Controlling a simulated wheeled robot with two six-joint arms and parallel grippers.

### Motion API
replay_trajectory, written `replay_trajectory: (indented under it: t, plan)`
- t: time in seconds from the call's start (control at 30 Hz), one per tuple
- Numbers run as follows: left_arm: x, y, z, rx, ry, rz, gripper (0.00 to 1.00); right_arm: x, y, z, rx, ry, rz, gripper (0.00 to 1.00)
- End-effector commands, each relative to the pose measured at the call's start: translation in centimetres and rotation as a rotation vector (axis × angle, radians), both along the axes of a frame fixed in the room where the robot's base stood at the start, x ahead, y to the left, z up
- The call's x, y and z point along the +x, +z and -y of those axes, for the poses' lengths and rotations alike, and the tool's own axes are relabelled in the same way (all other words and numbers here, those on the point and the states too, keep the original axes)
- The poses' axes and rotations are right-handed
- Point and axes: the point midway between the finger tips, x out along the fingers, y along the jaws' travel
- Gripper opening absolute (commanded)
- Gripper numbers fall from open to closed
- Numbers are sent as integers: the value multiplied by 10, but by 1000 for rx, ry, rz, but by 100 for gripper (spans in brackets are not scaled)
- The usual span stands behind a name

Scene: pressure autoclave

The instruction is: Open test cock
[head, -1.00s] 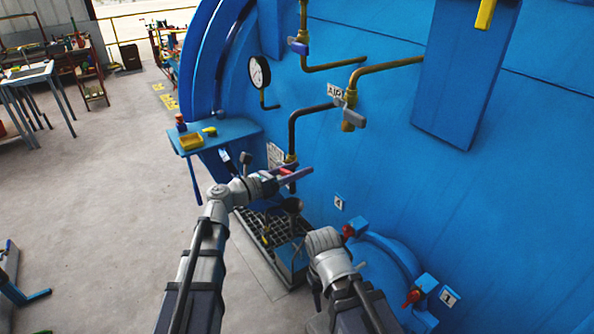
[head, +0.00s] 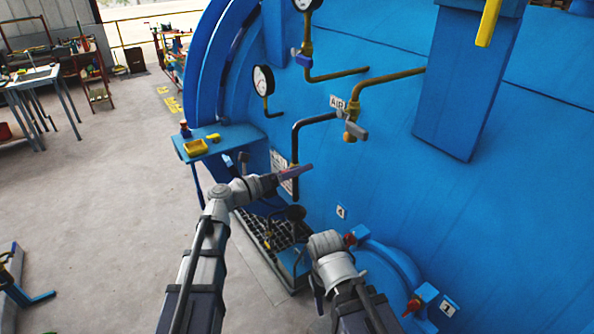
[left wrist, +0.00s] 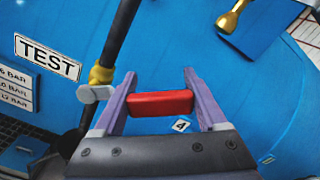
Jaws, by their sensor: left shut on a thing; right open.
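The test cock has a brass body (left wrist: 101,75) on a dark vertical pipe, beside the white TEST sign (left wrist: 47,58), with a pale stub pointing down-left. In the left wrist view, a red handle (left wrist: 162,103) lies crosswise between the purple fingers of my left gripper (left wrist: 160,90), which is shut on it. In the head view my left gripper (head: 298,172) is in front of the lower part of the dark pipe (head: 295,142) and hides most of the cock. My right gripper (head: 325,243) is lower, near the grating; its fingers are hardly visible.
A dark funnel (head: 295,212) stands below the left gripper, over a floor grating (head: 262,236). A brass valve with a grey lever (head: 354,130) by the AIR sign and a pressure gauge (head: 263,80) are above. A blue shelf (head: 226,139) is to the left. Open floor is further left.

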Motion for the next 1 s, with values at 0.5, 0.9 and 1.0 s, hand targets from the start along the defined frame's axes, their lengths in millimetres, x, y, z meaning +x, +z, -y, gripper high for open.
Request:
replay_trajectory:
  t: [0.5, 0.9, 1.0]
  plan:
    - [-3, 0, -3, 0, 1, 1, 88, 0, 0, 0, 0, 0, 0, 50]
    - [-38, 0, -51, 1, 2, 1, 88, 0, 0, 0, 0, 0, 0, 50]
    - [-43, 0, -59, 0, 1, 1, 88, 0, 0, 0, 0, 0, 0, 50]
